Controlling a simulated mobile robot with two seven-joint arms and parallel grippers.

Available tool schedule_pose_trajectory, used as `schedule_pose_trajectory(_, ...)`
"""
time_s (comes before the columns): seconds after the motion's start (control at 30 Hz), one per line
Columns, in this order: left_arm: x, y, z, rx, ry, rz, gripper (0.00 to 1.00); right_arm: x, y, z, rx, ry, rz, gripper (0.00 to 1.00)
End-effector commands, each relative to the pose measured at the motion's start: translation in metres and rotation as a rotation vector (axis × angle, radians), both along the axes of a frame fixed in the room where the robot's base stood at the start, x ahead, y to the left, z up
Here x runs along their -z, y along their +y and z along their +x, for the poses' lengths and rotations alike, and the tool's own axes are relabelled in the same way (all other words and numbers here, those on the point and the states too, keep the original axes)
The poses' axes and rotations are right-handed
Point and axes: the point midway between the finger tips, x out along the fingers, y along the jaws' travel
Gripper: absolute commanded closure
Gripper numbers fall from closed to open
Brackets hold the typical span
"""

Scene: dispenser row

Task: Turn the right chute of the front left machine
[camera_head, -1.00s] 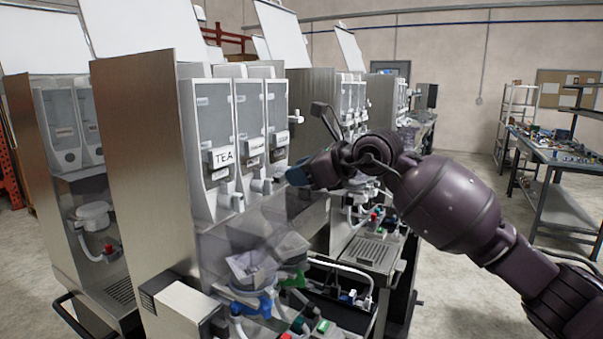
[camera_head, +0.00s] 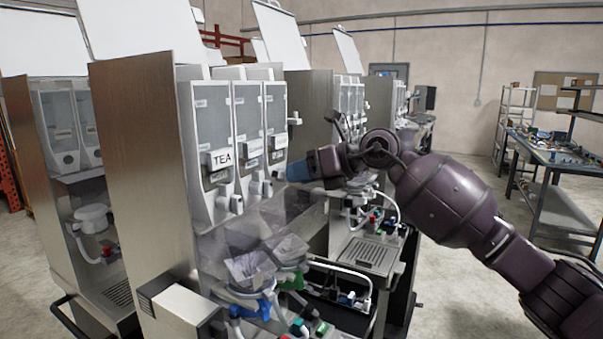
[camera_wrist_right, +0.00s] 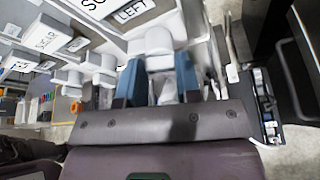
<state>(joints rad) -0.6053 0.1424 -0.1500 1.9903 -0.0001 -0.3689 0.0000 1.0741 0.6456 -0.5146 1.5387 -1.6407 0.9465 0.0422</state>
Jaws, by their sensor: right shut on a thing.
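The front left machine (camera_head: 140,150) has a steel side and a row of tall canisters, the nearest labelled TEA (camera_head: 221,158). White chutes stick out below the canisters, including one under TEA (camera_head: 236,203). My right gripper (camera_head: 297,171) is at the right end of this row, its blue fingertips by the rightmost canister. The head view mostly hides this chute. My left gripper is not in view.
Clear mixing bowls with blue and green fittings (camera_head: 262,283) sit below the chutes. A second machine (camera_head: 312,105) stands behind my right gripper. A workbench (camera_head: 560,150) is at the right, with open floor before it.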

Motion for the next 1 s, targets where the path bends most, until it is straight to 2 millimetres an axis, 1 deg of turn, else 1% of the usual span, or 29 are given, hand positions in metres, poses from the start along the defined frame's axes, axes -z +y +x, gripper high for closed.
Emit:
schedule_pose_trajectory(0.37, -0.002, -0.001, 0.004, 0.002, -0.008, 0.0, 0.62, 0.0, 0.0, 0.0, 0.001, 0.005, 0.004, 0.92)
schedule_pose_trajectory(0.4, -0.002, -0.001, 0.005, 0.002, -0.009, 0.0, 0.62, 0.0, 0.0, 0.0, 0.0, 0.004, 0.004, 0.67)
schedule_pose_trajectory(0.57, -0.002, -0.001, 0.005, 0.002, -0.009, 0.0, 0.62, 0.0, 0.0, 0.0, 0.0, 0.004, 0.004, 0.43)
schedule_pose_trajectory(0.87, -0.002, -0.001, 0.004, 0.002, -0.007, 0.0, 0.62, 0.0, -0.001, 0.0, 0.0, 0.004, 0.004, 0.43)
schedule_pose_trajectory(1.0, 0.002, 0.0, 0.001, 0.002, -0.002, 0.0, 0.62, -0.004, -0.01, -0.004, 0.002, 0.003, 0.002, 0.43)
